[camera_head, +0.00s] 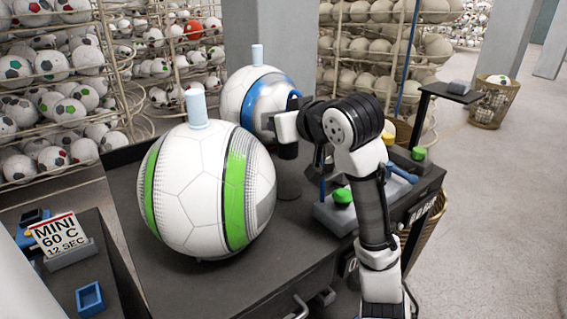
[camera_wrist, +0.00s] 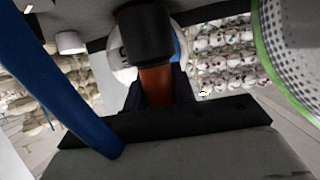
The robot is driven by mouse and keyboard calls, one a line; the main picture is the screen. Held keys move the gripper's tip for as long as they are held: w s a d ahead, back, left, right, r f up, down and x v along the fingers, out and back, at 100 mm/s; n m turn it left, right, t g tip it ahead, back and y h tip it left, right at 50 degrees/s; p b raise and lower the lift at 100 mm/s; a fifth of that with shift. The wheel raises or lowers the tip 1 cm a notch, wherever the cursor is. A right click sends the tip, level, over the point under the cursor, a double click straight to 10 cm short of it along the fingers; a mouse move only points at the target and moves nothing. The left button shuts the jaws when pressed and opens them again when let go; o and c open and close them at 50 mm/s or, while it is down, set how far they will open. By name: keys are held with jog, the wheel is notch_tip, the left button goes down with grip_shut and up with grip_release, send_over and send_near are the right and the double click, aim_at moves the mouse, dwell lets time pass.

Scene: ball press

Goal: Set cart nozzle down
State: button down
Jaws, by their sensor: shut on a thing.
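In the wrist view the nozzle shows as a thick black cylinder (camera_wrist: 146,35) with an orange section (camera_wrist: 156,78). My gripper (camera_wrist: 157,92) is shut around the orange section. A blue hose (camera_wrist: 45,75) crosses the left of that view. In the head view my gripper (camera_head: 288,140) is above the dark cart top (camera_head: 130,195), in front of the blue-banded ball. The nozzle is hard to make out there. A dark cylinder (camera_head: 290,183) stands below my gripper; I cannot tell whether the nozzle touches it.
A large green-striped ball (camera_head: 200,195) and a blue-banded ball (camera_head: 240,95) stand on the cart, close left of and behind my gripper. A box with a green button (camera_head: 343,196) is at right. A sign (camera_head: 60,235) reads MINI 60 C 12 SEC.

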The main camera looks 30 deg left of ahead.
notch_tip(320, 180, down, 9)
jog(key=shift+f, duration=0.15)
dwell(0.4)
jog(key=shift+f, duration=0.15)
jog(key=c, duration=1.1)
grip_release()
jog(key=shift+c, duration=0.2)
jog(key=shift+d+r, duration=0.1)
jog(key=shift+r, duration=0.15)
jog(key=b+v, duration=0.1)
jog(key=v, duration=1)
jog(key=shift+s+d, duration=0.25)
jog(key=shift+d, duration=0.05)
jog(key=shift+r, duration=0.1)
